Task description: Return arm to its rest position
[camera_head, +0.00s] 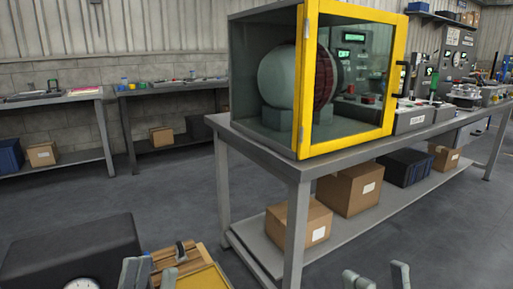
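My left gripper (150,274) shows at the bottom edge of the head view, left of the middle. Its grey fingertips stand a little apart, with nothing seen between them, in front of a wooden and yellow item. My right gripper (379,277) shows at the bottom edge, right of the middle. Its two fingers are apart and empty, over the grey floor. The rest of both arms is outside the picture. Both grippers appear clear of the workbench.
A grey workbench (270,151) carries a yellow-framed glass cabinet (308,80) and instruments. Cardboard boxes (350,188) sit on its lower shelf. A black case with a dial (75,245) is at lower left. Side benches (165,88) line the wall. Floor between is open.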

